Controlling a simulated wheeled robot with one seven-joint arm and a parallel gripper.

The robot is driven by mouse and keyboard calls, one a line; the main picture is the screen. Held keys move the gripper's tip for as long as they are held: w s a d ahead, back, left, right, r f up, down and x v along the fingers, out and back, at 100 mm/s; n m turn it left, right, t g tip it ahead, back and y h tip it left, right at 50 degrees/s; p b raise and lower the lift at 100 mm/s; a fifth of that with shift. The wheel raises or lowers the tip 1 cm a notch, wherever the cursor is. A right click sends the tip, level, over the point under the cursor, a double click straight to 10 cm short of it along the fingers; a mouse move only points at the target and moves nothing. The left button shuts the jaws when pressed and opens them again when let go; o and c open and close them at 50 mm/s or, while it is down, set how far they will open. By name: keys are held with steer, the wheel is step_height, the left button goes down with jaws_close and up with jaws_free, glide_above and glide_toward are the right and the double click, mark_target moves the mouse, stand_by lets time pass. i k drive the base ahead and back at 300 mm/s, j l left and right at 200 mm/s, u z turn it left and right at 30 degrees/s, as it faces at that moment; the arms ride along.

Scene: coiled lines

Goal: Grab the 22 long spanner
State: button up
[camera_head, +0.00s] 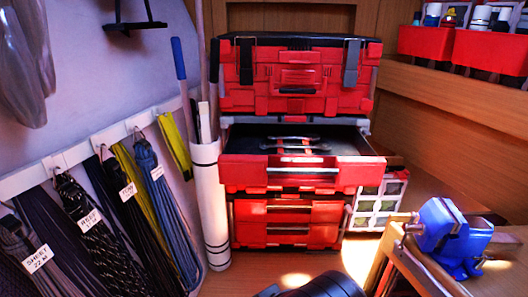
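A red tool chest has an open drawer (290,172) pulled out towards me at mid height. Several silvery spanners (296,148) lie across the dark bottom of that drawer, towards its back and middle. They lie roughly crosswise, one behind another. Their size marks are too small to read, so I cannot tell which one is the 22 long spanner. The drawer's front wall hides part of its inside. My gripper's fingers are not in view; only a dark rounded shape, which may be part of my arm, shows at the bottom edge.
A closed red toolbox (295,80) sits above the open drawer, and closed drawers (288,222) are below. A white tube (211,205) with poles stands left. Labelled coiled lines (90,220) hang on the wall. A blue vice (452,235) sits on a bench at right.

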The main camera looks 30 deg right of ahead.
mark_target(263, 145)
steer(key=z, duration=1.2)
